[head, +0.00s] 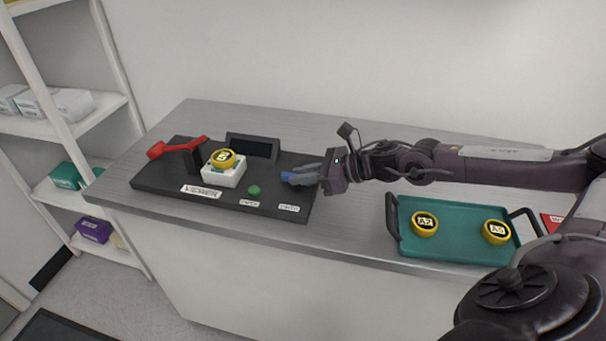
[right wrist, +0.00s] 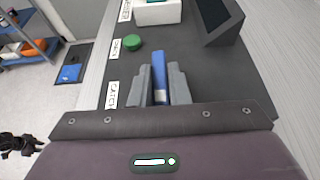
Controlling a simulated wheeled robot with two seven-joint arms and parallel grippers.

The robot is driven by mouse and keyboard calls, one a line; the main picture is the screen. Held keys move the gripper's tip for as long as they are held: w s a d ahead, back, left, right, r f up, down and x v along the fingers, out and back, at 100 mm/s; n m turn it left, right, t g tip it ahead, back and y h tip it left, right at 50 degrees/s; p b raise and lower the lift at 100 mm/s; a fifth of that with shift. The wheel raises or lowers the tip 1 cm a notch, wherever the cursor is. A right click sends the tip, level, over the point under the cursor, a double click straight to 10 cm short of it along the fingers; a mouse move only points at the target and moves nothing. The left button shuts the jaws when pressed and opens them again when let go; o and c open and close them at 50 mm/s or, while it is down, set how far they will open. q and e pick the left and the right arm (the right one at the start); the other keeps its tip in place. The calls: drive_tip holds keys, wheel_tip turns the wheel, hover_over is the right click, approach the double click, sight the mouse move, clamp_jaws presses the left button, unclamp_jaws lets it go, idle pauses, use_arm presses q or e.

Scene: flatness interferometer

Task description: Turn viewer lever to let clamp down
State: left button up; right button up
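The viewer is a black base (head: 160,183) on the grey bench. A red lever (head: 182,146) sits on a black post at its left end, with its left end the lower one. A yellow-rimmed round piece (head: 224,157) rests on the white block (head: 226,176) beside the post. My right gripper (head: 293,178) is at the base's right end, with its fingers closed on both sides of a blue upright bar (right wrist: 159,78). The bar's lower part is hidden between the fingers. My left gripper is not in view.
A green button (head: 253,190) and a dark display box (head: 253,147) are on the base. A teal tray (head: 456,248) with yellow-rimmed pieces A2 (head: 425,224) and A5 (head: 495,232) stands right of the base. A white shelf (head: 105,110) stands at left.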

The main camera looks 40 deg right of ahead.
clamp_jaws()
